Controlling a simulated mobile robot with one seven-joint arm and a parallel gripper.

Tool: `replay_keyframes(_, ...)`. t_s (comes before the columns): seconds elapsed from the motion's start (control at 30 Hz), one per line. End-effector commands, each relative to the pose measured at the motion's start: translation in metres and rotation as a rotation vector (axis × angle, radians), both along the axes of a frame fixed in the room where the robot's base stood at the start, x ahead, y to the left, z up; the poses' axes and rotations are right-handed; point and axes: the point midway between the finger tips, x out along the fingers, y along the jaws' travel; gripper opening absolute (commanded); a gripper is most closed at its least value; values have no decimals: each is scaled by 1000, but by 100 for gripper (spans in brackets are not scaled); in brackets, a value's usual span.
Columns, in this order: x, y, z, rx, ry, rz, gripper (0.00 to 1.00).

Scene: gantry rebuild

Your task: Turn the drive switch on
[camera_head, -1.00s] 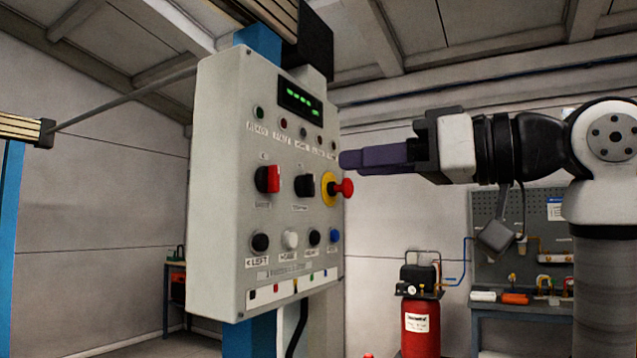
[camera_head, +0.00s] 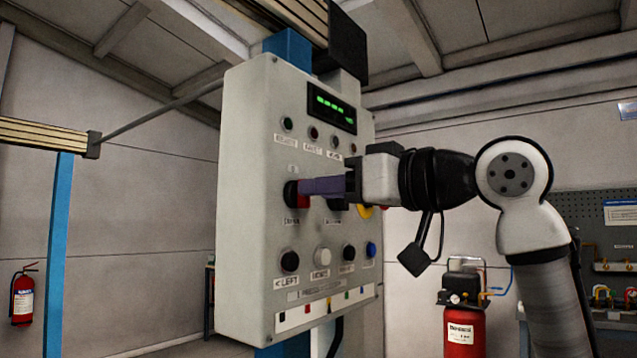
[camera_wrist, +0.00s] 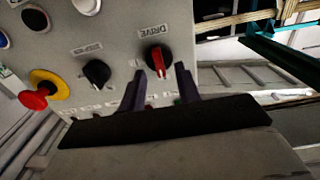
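The drive switch, a black rotary knob with a red handle, sits on the left of the panel's middle row (camera_head: 292,195). In the wrist view the drive switch (camera_wrist: 156,60) is beside the label DRIVE, its red handle pointing between my fingers. My gripper (camera_head: 304,187) reaches in from the right with its purple fingers at the switch. In the wrist view my gripper (camera_wrist: 160,70) is open, one finger on each side of the red handle, with gaps visible. Whether a fingertip touches the knob is not clear.
The grey control panel (camera_head: 250,130) carries several buttons below the switch and a green-lit display (camera_head: 331,108) above. A black selector knob (camera_wrist: 97,73) and a red emergency stop (camera_wrist: 34,98) on a yellow base are beside the switch. Open room lies left of the panel.

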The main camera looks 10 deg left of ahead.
Motion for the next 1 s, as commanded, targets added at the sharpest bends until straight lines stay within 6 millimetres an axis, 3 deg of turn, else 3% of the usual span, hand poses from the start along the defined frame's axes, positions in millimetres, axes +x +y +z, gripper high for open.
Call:
replay_keyframes(0.2, 7, 16, 0, 1, 1, 0, 33)
replay_keyframes(0.47, 7, 17, 0, 1, 0, 0, 33)
replay_keyframes(0.73, 7, 17, 0, 1, 0, 0, 1)
replay_keyframes(1.0, 7, 17, 0, 4, 7, 0, 0)
